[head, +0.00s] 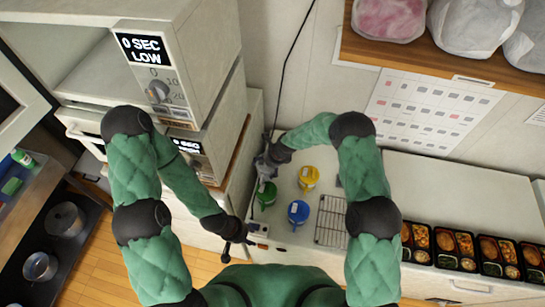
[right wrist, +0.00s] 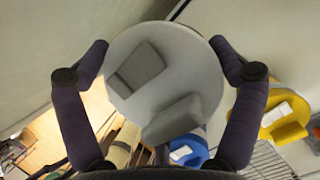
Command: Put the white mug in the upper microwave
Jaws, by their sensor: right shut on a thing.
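The white mug (right wrist: 185,60) fills the middle of the right wrist view as a pale round shape with two grey blocks on it. My right gripper (right wrist: 163,75) has one finger on each side of it and is shut on it. In the head view my right gripper (head: 267,160) is beside the microwave stack, above the counter; the mug is hard to separate from it there. The upper microwave (head: 95,70) stands open at the upper left, its door (head: 22,95) swung to the left. My left gripper (head: 238,243) is low at the counter's left end, fingers apart and empty.
A lower microwave (head: 185,148) sits under the upper one. Green (head: 266,196), yellow (head: 308,178) and blue (head: 298,212) mugs and a wire rack (head: 331,222) are on the counter. Several bento trays (head: 455,247) line the right. A wooden shelf (head: 430,58) overhangs the upper right.

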